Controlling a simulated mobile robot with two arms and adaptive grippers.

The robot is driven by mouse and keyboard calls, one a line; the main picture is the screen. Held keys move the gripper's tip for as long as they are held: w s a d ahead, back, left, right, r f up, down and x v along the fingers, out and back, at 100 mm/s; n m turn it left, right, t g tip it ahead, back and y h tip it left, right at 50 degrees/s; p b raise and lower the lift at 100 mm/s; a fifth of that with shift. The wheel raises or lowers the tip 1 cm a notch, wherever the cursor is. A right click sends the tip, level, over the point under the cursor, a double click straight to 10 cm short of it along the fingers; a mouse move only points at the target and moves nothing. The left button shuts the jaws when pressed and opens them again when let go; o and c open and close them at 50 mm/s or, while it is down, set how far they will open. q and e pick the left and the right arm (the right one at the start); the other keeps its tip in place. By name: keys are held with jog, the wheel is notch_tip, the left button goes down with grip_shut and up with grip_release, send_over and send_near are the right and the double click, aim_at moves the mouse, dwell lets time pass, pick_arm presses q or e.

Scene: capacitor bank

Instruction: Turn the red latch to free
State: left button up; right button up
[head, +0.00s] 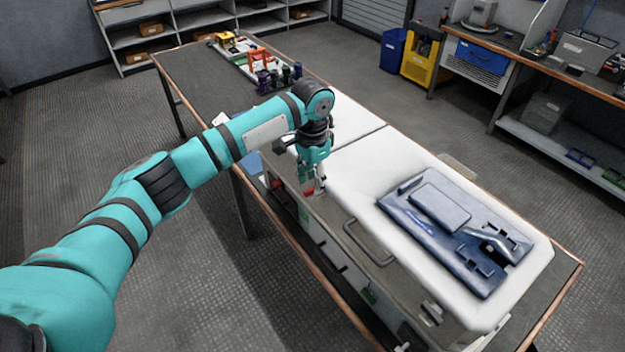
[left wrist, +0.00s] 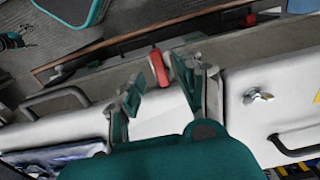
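The red latch (head: 309,191) is a small red handle at the front edge of a long white-topped case (head: 345,185). In the left wrist view the latch (left wrist: 159,67) shows as a short red bar, standing across the case's front edge. My left gripper (head: 319,185) points down over that edge, right by the latch. In the left wrist view my left gripper (left wrist: 160,84) has its two fingers apart, with the latch showing between and just beyond their tips. I cannot tell whether a finger touches it. My right gripper is in neither view.
A metal handle (head: 369,243) stands on the case's front, right of the latch. A blue tray (head: 460,235) lies on the case's right end. Bottles (head: 280,77) and small items stand at the table's far end. The floor left of the table is clear.

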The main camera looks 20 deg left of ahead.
pick_arm(q)
jog(key=shift+f, duration=1.05)
grip_shut()
